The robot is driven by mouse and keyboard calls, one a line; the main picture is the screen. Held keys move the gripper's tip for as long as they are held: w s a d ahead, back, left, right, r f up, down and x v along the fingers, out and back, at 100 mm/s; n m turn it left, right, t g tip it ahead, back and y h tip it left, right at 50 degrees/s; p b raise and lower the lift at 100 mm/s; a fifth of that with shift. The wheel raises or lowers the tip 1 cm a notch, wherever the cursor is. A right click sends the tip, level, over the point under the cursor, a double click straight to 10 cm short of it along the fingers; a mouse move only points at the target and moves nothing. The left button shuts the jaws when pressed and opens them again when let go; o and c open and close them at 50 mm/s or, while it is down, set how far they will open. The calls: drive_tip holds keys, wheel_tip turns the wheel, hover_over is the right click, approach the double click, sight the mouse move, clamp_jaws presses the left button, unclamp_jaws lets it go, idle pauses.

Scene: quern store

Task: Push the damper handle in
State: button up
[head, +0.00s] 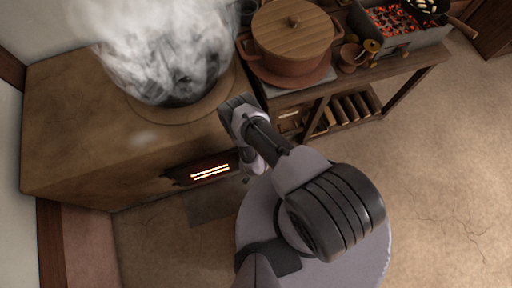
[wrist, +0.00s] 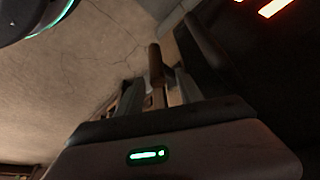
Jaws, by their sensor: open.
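The damper handle (wrist: 156,66), a brown wooden grip on a thin pale rod, shows in the middle of the wrist view. It lies ahead of my gripper (wrist: 165,88), roughly in line with the space between the fingers. My gripper is open; I cannot tell whether a finger touches the handle. In the head view my gripper (head: 253,163) is low at the right front of the clay stove (head: 90,125), beside its glowing slot (head: 209,173). My arm hides the handle there.
A steaming dark pot (head: 180,85) sits on the stove. To the right, a wooden bench (head: 405,58) carries a lidded pot (head: 290,50), small vessels and a brazier (head: 400,35) of hot coals. The floor (head: 440,170) at right is clear.

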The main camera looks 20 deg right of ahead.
drive_tip(key=p+v, duration=0.7)
drive_tip(key=v, duration=0.8)
drive_tip(key=shift+r+p, duration=0.25)
drive_tip(key=shift+p, duration=0.1)
drive_tip(key=shift+s, duration=0.1)
